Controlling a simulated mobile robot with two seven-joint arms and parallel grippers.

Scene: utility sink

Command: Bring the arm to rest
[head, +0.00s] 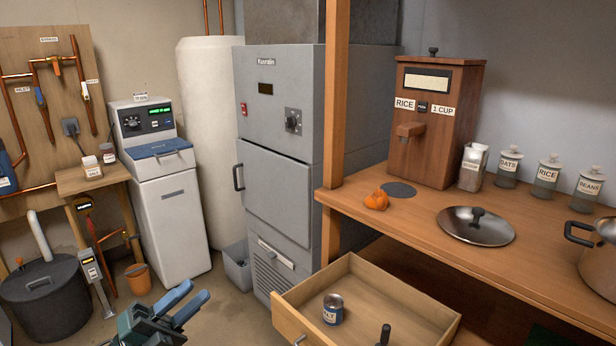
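My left gripper (196,293) shows at the bottom of the head view, left of the open drawer. Its two blue fingers are apart with nothing between them. It is over the floor in front of the grey cabinet and touches nothing that I can see. Most of my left arm is below the picture edge. My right gripper is not in view.
An open wooden drawer (405,297) juts out right of my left gripper, holding a can (333,309) and a dark-handled thing (384,335). Above it, the counter (420,205) bears a pot lid (476,228) and a rice dispenser (432,125). Floor (225,315) around the gripper is clear.

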